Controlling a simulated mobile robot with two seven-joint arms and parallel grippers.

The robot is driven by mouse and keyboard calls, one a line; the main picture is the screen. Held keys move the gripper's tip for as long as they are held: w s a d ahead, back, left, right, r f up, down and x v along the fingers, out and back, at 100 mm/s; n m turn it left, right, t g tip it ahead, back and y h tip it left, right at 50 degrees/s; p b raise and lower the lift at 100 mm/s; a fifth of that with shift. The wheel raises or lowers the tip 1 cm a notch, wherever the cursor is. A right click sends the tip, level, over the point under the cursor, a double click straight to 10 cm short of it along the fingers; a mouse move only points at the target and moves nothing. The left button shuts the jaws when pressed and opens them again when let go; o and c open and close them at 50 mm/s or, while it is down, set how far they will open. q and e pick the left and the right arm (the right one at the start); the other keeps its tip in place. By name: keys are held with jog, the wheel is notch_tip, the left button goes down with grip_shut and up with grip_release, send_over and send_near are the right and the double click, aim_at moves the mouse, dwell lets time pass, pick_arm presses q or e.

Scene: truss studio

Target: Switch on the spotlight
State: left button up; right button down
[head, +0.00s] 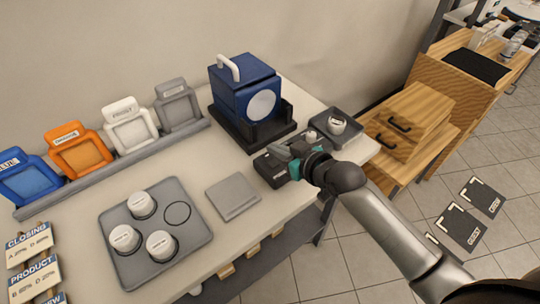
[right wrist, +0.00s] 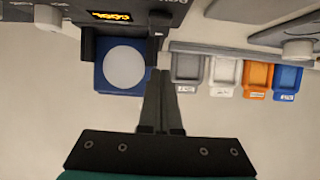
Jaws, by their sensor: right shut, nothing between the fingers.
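The spotlight (head: 248,88) is a blue box with a white top handle and a pale round lens. It stands in a black base on the table. It also shows in the right wrist view (right wrist: 123,68), upside down, its lens unlit. A dark control box (head: 262,170) sits in front of it, partly hidden by my right gripper (head: 283,155). In the right wrist view the control box (right wrist: 108,35) has a glowing yellow display. My right gripper is shut and empty, its fingertips (right wrist: 160,73) near the control box; contact cannot be told. My left gripper is not in view.
A grey tray (head: 120,268) holds white pots at the front left. A flat grey pad (head: 233,197) lies beside it. A small tray (head: 320,124) with a white pot stands right of the control box. Coloured frames (head: 78,152) line the back wall.

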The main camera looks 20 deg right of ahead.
aim_at(264, 154)
jog(key=f, duration=0.1)
jog(key=w+f, duration=0.1)
jog(key=f, duration=0.1)
jog(key=w+a+f+b, duration=0.1)
jog(key=shift+w+f, duration=0.15)
jog(key=shift+w, duration=0.05)
jog(key=g+p, duration=0.1)
jog(key=p, duration=0.2)
jog(key=shift+w+a, duration=0.1)
jog(key=shift+w, duration=0.25)
jog(key=shift+f+b, duration=0.35)
jog(key=shift+b, duration=0.05)
jog(key=shift+s, duration=0.2)
